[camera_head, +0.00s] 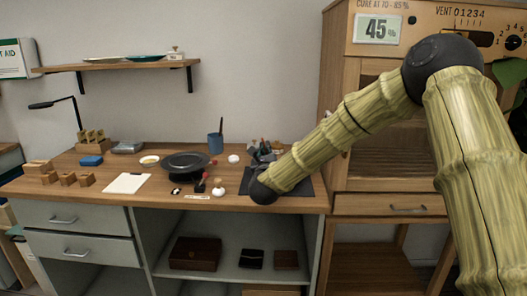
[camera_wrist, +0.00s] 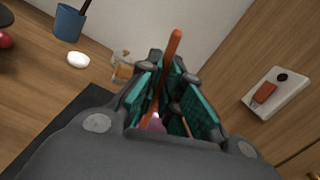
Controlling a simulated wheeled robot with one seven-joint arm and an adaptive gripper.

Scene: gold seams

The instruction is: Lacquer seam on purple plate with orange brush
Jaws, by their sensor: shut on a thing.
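My gripper (camera_wrist: 172,88) has teal-lined fingers and is shut on the orange brush (camera_wrist: 174,52), whose stick points up and away between them. In the head view my gripper (camera_head: 263,149) is small, above the dark mat (camera_head: 305,187) at the bench's right end. A small pinkish-purple patch (camera_wrist: 155,123) shows low between the fingers; I cannot tell what it is. A dark round plate (camera_head: 185,161) sits raised mid-bench, left of my gripper. No plate in view looks clearly purple, and no gold seam can be made out.
A blue cup with a stick (camera_head: 215,143) stands at the back of the bench. A white lump (camera_wrist: 78,60) and a glass jar (camera_wrist: 123,66) are near my gripper. Wooden blocks (camera_head: 68,179) and white paper (camera_head: 126,183) lie left. A wooden cabinet (camera_head: 350,150) rises at right.

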